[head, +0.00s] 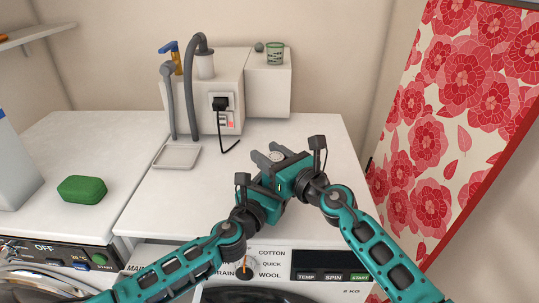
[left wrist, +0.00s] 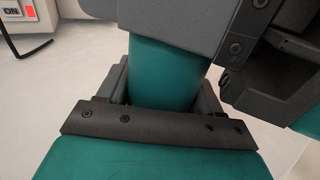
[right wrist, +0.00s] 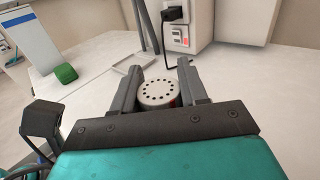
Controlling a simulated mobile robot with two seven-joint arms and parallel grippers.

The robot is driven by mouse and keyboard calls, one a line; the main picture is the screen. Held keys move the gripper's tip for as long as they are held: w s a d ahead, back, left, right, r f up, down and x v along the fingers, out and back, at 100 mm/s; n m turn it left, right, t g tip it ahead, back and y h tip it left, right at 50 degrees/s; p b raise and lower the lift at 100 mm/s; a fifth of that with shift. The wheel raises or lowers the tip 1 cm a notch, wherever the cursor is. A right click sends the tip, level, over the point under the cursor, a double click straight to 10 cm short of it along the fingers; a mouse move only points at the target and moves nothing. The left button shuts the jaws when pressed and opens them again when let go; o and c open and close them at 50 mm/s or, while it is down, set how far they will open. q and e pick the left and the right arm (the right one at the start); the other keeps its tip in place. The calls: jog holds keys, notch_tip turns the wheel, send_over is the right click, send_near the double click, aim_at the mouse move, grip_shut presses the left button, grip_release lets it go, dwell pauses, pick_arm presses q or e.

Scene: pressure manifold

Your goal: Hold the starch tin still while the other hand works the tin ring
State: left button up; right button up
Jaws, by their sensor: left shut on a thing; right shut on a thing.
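The starch tin shows mainly as a round, pale top with small dark holes, in the right wrist view (right wrist: 158,92) and small in the head view (head: 277,156). A sliver of red shows at its edge. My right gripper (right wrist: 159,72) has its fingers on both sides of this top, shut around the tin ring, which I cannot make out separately. My left gripper (left wrist: 162,92) is below and left of the right one, shut; a teal surface fills the space between its fingers. The right hand hides most of the tin's body.
A white counter (head: 190,205) lies under the arms above the washing machine fronts. Behind stand a white box with a plug (head: 220,103), grey hoses and a shallow tray (head: 176,157). A green case (head: 82,189) lies at left. A floral red panel (head: 440,120) bounds the right.

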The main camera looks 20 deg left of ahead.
jog(key=o, duration=1)
jog(key=v, duration=1.2)
jog(key=shift+d, duration=0.1)
